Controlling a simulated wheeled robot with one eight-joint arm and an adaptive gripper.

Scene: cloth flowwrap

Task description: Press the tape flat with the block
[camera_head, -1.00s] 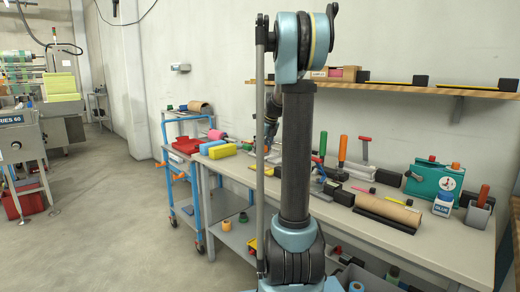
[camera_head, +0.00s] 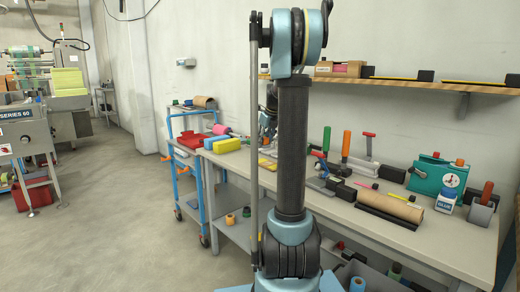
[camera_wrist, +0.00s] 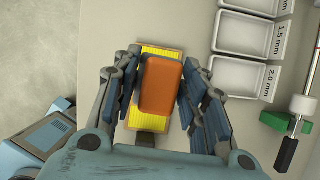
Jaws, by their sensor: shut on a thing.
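In the wrist view an orange block (camera_wrist: 160,86) lies between the two fingers of my gripper (camera_wrist: 160,66), which is shut on it. Right behind the block is a yellow ribbed pad (camera_wrist: 152,49), sticking out past its top and left sides. A small dark piece (camera_wrist: 146,139) shows at the pad's near end. I cannot tell whether block and pad touch, and no separate strip of tape can be made out.
White trays (camera_wrist: 239,82) with size labels lie right of the pad, with a green-and-metal tool (camera_wrist: 287,122) farther right.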

